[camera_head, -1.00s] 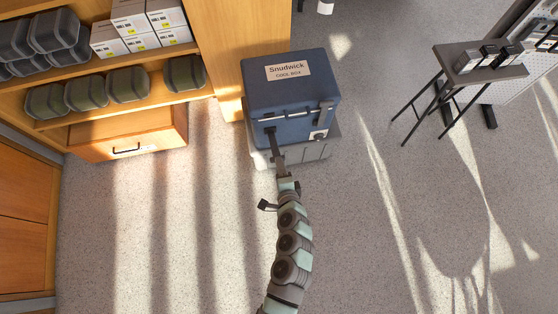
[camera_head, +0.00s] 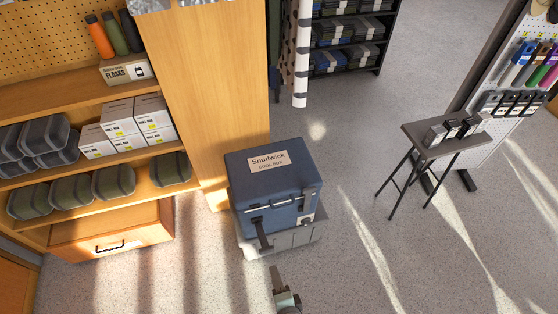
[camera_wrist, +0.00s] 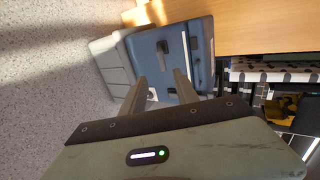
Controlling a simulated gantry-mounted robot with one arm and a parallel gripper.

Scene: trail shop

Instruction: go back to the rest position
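My gripper shows in the wrist view (camera_wrist: 160,78) with its two fingers apart and nothing between them. In the head view (camera_head: 276,270) only its tip end shows near the bottom edge, a little short of the cool box. The blue cool box (camera_head: 250,186), labelled "Snudwick", stands with its lid down on a grey base (camera_head: 288,240). Its left front latch (camera_head: 262,234) sticks out and down; its right latch (camera_head: 308,200) lies up against the front. In the wrist view the box (camera_wrist: 152,50) appears sideways beyond the fingers. Most of my arm is out of the head view.
Wooden shelves (camera_head: 80,160) with grey containers, white boxes and flasks stand left, above a drawer (camera_head: 112,236). A wooden panel (camera_head: 205,85) rises behind the box. A small folding table (camera_head: 440,143) stands right. The floor (camera_head: 350,260) between is clear.

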